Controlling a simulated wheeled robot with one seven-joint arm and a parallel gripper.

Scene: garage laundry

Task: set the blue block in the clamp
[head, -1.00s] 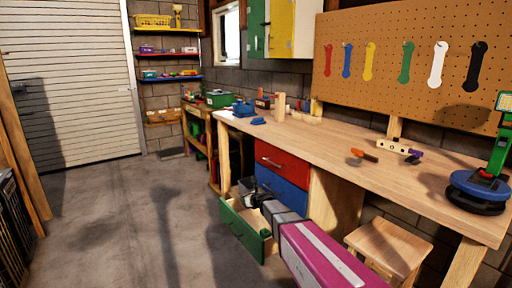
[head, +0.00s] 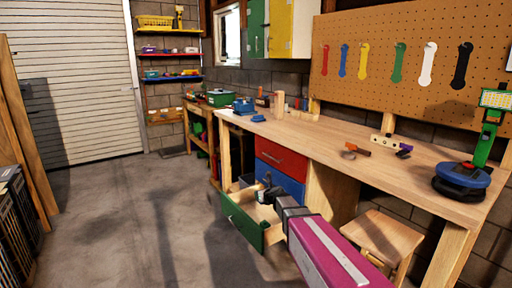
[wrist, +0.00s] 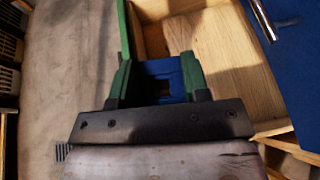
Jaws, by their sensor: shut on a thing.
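In the wrist view, my gripper (wrist: 160,76) is shut on a blue block (wrist: 165,66), which sits between its two green-sided fingers. A dark opening shows in the block. In the head view, my gripper (head: 268,192) is over the open green drawer (head: 243,222), low in front of the workbench; the block is too small to make out there. A blue clamp-like tool (head: 243,106) stands at the far left end of the workbench, with a flat blue piece (head: 258,118) beside it. I cannot tell its jaw opening.
Red (head: 281,160) and blue (head: 280,184) drawers are shut. A stool (head: 378,236) stands below. Floor at left is open.

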